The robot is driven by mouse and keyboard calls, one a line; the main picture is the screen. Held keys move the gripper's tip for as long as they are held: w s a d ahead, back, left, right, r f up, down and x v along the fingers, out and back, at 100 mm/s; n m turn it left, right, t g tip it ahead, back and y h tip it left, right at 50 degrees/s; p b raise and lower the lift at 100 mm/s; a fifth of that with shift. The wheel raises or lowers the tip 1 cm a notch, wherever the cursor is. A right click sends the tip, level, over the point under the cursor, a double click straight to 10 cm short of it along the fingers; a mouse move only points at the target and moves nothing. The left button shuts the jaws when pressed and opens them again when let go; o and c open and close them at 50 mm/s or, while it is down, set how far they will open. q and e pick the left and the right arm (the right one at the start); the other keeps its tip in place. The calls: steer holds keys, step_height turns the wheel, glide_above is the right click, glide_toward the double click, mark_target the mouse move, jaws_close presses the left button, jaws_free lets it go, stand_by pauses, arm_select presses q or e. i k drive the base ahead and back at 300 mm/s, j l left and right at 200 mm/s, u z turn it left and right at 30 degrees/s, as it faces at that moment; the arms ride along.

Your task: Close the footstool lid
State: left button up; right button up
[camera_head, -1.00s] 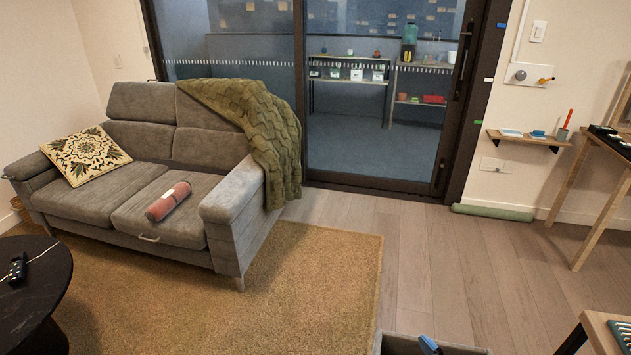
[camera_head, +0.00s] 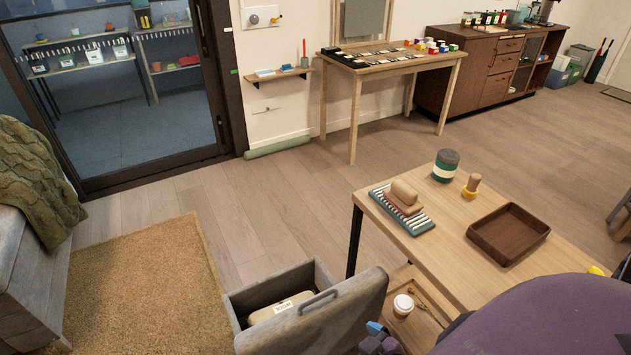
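The footstool is a grey fabric box (camera_head: 258,291) at the bottom centre, standing open at the edge of the rug. A beige item with a white label (camera_head: 285,309) lies inside the box. A dark, blue-tipped part, seemingly my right gripper (camera_head: 380,338), shows at the bottom edge beside the lid's right end. Its fingers are mostly cut off, and I cannot tell whether it touches the lid. My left gripper is not visible.
The sofa (camera_head: 22,280) is left; floor behind is clear.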

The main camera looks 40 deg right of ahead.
mark_target(318, 333)
steer(key=z, duration=1)
